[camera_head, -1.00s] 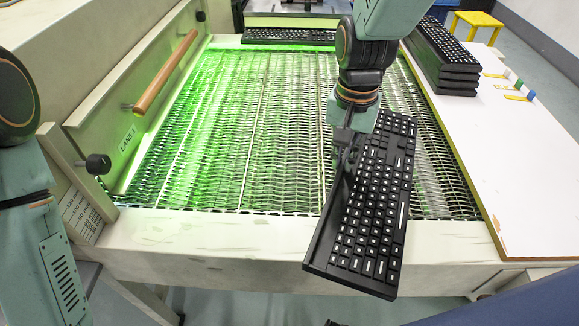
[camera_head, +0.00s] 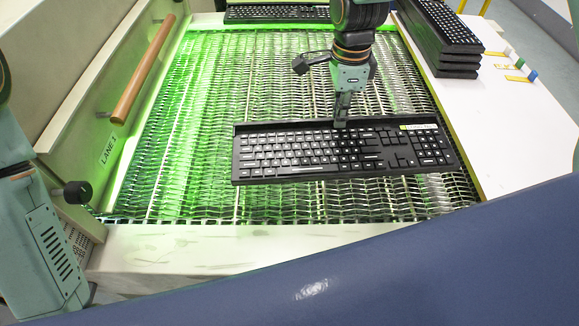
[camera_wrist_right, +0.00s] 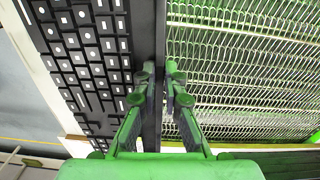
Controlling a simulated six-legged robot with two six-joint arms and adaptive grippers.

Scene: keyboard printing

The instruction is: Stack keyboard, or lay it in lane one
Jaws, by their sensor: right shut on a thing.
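A black keyboard (camera_head: 300,155) with white-marked keys is held lengthwise across the view over the wire mesh belt (camera_head: 190,110). My right gripper (camera_head: 341,122) is shut on the middle of its far long edge. In the right wrist view the fingers (camera_wrist_right: 158,90) pinch the keyboard's edge, with the keys (camera_wrist_right: 90,55) on the left and the mesh on the right. Whether the keyboard touches the mesh is hard to tell. The Lane 1 label (camera_head: 108,150) is on the left side wall. My left gripper is not in view; only part of my left arm shows.
Another keyboard (camera_head: 277,13) lies across the far end of the belt. A stack of several black keyboards (camera_head: 440,38) stands on the white side table (camera_head: 510,120) at right. A wooden handle (camera_head: 143,70) and a black knob (camera_head: 77,194) line the left wall.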

